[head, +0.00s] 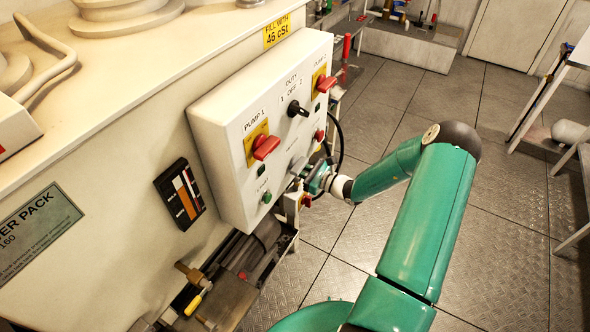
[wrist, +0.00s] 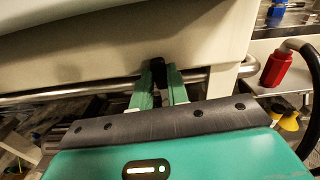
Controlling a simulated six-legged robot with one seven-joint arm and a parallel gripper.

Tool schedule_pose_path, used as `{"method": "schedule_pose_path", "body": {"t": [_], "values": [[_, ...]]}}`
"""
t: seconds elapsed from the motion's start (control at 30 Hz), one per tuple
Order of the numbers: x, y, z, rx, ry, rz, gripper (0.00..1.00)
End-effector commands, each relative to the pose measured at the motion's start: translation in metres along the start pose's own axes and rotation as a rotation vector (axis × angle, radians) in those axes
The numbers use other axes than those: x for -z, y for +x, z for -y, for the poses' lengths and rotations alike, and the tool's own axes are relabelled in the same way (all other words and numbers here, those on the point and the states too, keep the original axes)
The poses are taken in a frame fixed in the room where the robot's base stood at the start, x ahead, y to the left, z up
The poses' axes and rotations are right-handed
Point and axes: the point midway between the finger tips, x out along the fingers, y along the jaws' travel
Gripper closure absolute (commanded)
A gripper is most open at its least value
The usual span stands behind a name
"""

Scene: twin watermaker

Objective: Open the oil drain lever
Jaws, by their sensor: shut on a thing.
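A small yellow lever (head: 194,304) sits on a brass fitting (head: 193,272) low on the front of the power pack, at the bottom left of the head view. No label on it can be read, so I cannot confirm it is the oil drain lever. My gripper (head: 305,179) is well to its right, at the lower right of the control box. In the wrist view my gripper (wrist: 160,84) has its green fingers closed around a small black thing (wrist: 172,75) against a pale surface. I cannot tell what that thing is. The yellow lever does not show in the wrist view.
The control box (head: 232,142) with red switches and a black knob juts from the pale power pack (head: 105,178). Pipes and a dark tray (head: 230,285) lie below it. Open floor (head: 490,240) lies to the right.

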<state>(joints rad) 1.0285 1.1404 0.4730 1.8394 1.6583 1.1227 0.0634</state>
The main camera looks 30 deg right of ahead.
Motion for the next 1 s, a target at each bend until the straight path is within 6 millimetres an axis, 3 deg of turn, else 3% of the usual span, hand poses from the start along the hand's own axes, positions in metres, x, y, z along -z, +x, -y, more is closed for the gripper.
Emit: {"method": "schedule_pose_path", "body": {"t": [0.6,0.63,0.73,1.0], "values": [[0.0010,-0.0001,0.0033,0.002,0.053,-0.002,1.00],[0.0010,-0.0001,0.0033,0.002,0.053,-0.002,0.82],[0.0009,-0.0001,0.0031,0.001,0.053,-0.002,0.62],[0.0006,-0.0003,0.0028,0.001,0.053,-0.001,0.62]]}}
